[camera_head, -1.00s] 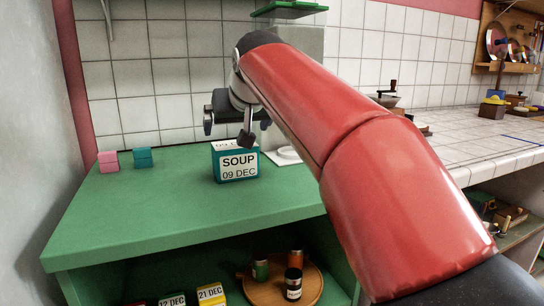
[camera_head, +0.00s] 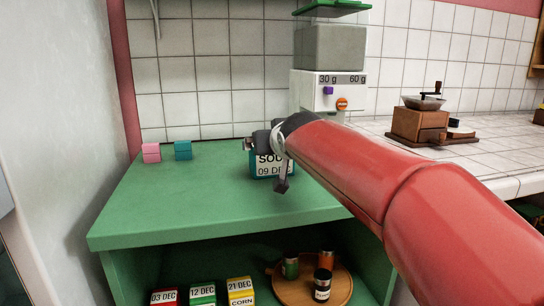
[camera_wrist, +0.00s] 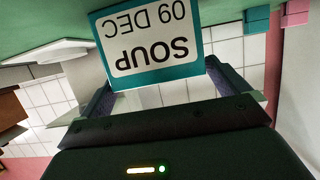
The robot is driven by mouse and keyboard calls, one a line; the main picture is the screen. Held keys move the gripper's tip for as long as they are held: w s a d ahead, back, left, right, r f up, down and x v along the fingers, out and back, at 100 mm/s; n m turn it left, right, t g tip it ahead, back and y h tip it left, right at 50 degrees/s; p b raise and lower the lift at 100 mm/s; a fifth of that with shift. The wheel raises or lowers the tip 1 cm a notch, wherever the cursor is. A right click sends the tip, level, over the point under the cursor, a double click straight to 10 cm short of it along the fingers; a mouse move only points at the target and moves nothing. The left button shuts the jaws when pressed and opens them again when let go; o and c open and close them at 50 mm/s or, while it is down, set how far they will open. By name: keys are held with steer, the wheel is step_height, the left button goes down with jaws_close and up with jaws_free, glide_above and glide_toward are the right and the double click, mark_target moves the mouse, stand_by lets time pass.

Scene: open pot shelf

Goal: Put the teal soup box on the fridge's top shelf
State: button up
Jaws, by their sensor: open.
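The teal soup box (camera_head: 268,171) with a white label reading SOUP 09 DEC stands upright on the green counter top (camera_head: 200,205). It also shows upside down and close in the wrist view (camera_wrist: 152,62). My gripper (camera_head: 262,140) is at the box's upper part and hides some of it in the head view. In the wrist view my gripper (camera_wrist: 158,86) is open, with one finger near each side of the box. I cannot tell whether the fingers touch it. I cannot make out a fridge in either view.
A pink box (camera_head: 151,152) and a small teal box (camera_head: 183,150) stand at the counter's back left. A dispenser (camera_head: 330,90) and a coffee grinder (camera_head: 420,122) are at the back right. Dated boxes (camera_head: 202,294) and a round tray (camera_head: 338,291) sit below. The counter's left front is clear.

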steer(key=x, duration=0.4)
steer(key=shift+w+f, duration=0.15)
steer(key=shift+w, duration=0.15)
steer(key=c, duration=1.1)
